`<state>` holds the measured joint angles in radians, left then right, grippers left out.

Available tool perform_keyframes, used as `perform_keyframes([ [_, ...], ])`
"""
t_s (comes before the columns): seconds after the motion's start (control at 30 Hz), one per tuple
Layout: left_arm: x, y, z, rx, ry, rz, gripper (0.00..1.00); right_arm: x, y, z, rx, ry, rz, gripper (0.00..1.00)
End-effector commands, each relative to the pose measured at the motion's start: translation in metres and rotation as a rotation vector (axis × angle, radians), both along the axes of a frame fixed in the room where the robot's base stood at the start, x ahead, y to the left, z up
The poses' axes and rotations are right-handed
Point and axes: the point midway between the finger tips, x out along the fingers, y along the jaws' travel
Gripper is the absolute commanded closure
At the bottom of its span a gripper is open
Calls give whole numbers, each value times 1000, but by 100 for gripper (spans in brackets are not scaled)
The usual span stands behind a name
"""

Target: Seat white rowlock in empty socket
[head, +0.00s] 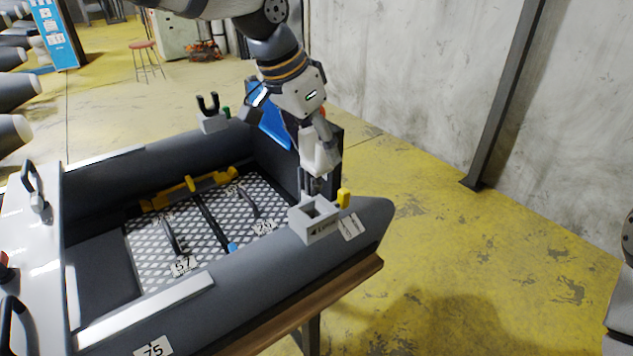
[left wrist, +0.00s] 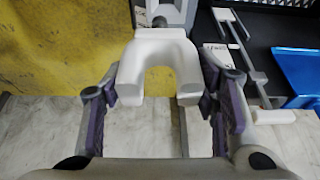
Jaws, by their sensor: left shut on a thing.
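The white rowlock (left wrist: 160,48) is a U-shaped piece in the left wrist view. Its arms point back toward my palm and its closed end points away. My left gripper (head: 315,185) is shut on it, with one finger on each side. The grey socket block (head: 322,232) sits on the boat's near tube, just below my gripper. Its square opening shows dark and empty in the head view. It also shows at the top of the left wrist view (left wrist: 176,12), beyond the rowlock. The rowlock's lower end is small there, and I cannot tell any contact. My right gripper is out of view.
A dark rowlock (head: 208,103) stands in a matching socket on the far tube (head: 150,155). A yellow fitting (head: 344,197) is close beside the near socket. A blue panel (head: 272,128) stands behind my gripper. Yellow floor (head: 470,235) is clear at right.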

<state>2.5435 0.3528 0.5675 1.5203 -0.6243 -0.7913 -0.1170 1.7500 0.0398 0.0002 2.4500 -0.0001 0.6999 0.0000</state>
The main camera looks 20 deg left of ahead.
Motion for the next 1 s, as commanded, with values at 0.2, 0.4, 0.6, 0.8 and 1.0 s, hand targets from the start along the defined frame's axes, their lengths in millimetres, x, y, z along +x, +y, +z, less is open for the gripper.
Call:
perform_keyframes([
  [0.2,7,9,0,2,0,-21,76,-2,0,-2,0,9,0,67],
  [0.4,6,9,-25,2,3,-21,76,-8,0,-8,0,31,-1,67],
  [0.6,6,9,-40,1,0,-19,76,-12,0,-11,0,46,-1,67],
  [0.8,6,9,-42,2,-4,-19,76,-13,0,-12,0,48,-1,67],
  [1.0,6,9,-41,2,-5,-19,76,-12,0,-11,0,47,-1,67],
])
